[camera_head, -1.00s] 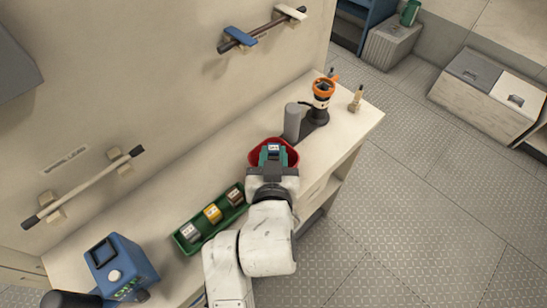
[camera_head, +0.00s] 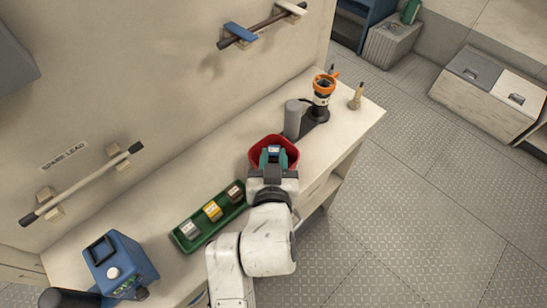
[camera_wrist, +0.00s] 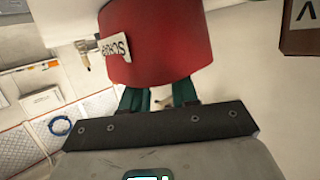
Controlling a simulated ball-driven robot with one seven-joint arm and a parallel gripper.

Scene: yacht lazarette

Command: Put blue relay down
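My gripper (camera_head: 273,155) has teal fingers and is over the near part of a red bin (camera_head: 255,141) on the bench. A small blue thing with a pale label, which looks like the blue relay (camera_head: 274,149), sits between the fingertips. The fingers stand apart on either side of it. I cannot tell how deep in the bin the fingertips are.
A green tray (camera_head: 185,245) with white, yellow and brown relays lies left of my arm. A grey cylinder (camera_head: 292,120) and an orange-topped device (camera_head: 322,95) stand beyond the bin. A blue device (camera_head: 122,265) is at lower left. Bare bench lies between wall and tray.

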